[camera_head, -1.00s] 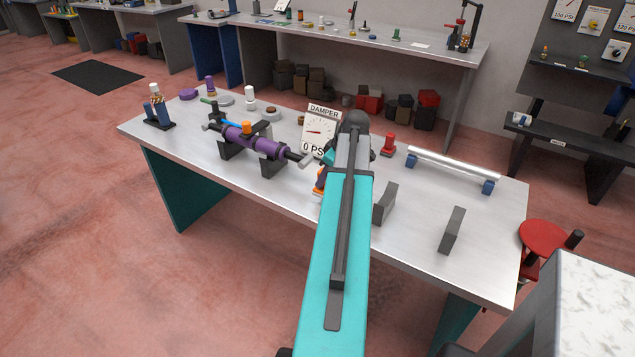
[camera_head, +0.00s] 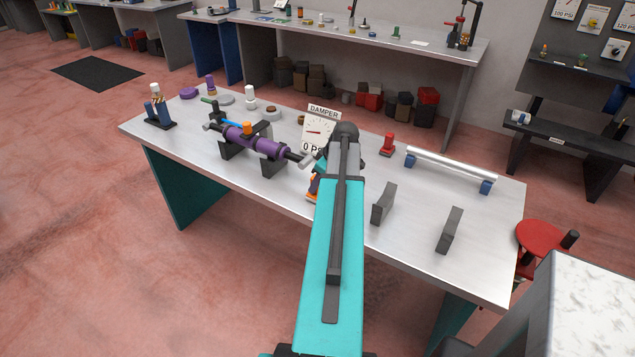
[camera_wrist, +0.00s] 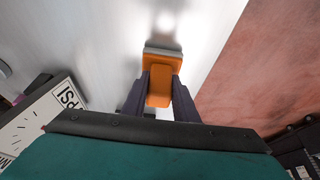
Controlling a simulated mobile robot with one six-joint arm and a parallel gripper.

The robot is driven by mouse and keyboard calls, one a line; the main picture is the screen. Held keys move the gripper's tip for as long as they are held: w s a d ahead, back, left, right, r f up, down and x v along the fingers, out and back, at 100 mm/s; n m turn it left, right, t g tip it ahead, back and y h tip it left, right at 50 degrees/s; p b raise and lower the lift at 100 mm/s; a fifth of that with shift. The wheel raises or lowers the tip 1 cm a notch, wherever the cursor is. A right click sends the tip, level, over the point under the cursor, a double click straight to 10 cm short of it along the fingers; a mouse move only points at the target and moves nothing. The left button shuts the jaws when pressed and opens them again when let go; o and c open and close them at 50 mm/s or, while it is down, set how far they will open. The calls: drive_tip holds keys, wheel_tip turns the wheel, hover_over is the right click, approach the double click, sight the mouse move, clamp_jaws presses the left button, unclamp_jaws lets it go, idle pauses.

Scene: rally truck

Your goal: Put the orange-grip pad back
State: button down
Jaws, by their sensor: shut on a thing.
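The orange-grip pad (camera_wrist: 160,64) is between the two dark fingers of my gripper (camera_wrist: 158,88) in the wrist view. Its orange grip is clasped, and a grey plate shows at its far end, over the bright metal bench top. I cannot tell whether the plate touches the bench. In the head view my teal arm hides most of my gripper, and only a bit of orange (camera_head: 313,194) shows at the arm's left edge, near the bench's front edge.
A purple damper (camera_head: 255,143) lies on dark supports left of my arm, with the DAMPER gauge (camera_head: 319,130) behind. Two grey upright plates (camera_head: 384,204) (camera_head: 450,230) stand to the right. A silver bar (camera_head: 450,165) on blue blocks and a red piece (camera_head: 387,144) are further back.

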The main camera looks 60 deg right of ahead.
drive_tip(key=shift+f, duration=0.25)
drive_tip(key=c, duration=1.4)
unclamp_jaws()
drive_tip(key=shift+r, duration=0.15)
drive_tip(key=shift+b+v, duration=1.3)
drive_tip(key=shift+v, duration=1.2)
drive_tip(key=b+v, duration=0.1)
drive_tip(key=v, duration=0.7)
drive_tip(key=shift+r, duration=0.35)
drive_tip(key=shift+w, duration=0.1)
